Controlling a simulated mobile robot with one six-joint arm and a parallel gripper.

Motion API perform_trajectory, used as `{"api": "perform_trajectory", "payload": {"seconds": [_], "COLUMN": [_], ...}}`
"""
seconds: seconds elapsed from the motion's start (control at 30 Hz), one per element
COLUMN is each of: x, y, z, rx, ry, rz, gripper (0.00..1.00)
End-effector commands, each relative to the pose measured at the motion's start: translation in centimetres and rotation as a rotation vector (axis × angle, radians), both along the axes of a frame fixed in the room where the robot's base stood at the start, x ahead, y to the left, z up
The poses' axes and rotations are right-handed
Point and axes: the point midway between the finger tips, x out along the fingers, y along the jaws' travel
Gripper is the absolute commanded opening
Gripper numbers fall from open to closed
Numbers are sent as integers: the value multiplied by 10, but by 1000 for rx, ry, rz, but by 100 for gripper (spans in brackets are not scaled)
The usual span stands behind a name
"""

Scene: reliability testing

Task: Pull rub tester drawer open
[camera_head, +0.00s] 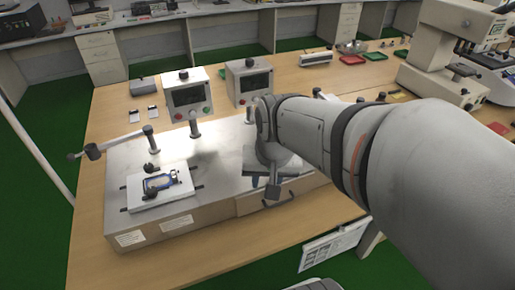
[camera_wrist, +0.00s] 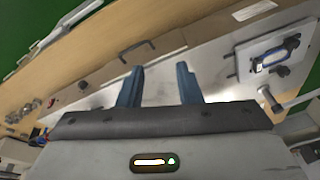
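The rub tester (camera_head: 205,165) is a wide grey box on the wooden table. Its drawer (camera_head: 246,206) is in the front face at the right and looks flush with it. A dark bar handle (camera_head: 281,201) on the drawer is partly covered by my arm in the head view. The wrist view shows the handle (camera_wrist: 137,48) beyond my fingertips, a little left of the gap between them. My gripper (camera_wrist: 159,68) is open, with two blue fingers apart and nothing between them. It appears to be above the tester's top near the front edge, apart from the handle.
A white plate with a blue device (camera_head: 160,184) sits on the tester's left part. Two control boxes with screens (camera_head: 188,95) stand behind it. A table strip before the tester is bare.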

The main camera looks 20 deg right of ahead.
Motion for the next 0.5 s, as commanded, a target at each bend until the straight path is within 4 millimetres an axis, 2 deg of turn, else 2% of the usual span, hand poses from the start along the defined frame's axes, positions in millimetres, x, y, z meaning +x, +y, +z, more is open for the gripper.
{"api": "perform_trajectory", "payload": {"seconds": [0.03,0.2,0.3,0.4,0.5], "x": [13,52,66,74,78], "y": [-13,-59,-85,-105,-117], "z": [-28,-90,-122,-145,-158], "rx": [34,146,198,235,256], "ry": [20,50,60,65,68], "rz": [-135,-605,-838,-1010,-1113], "gripper": [32,32,32,32,32]}}
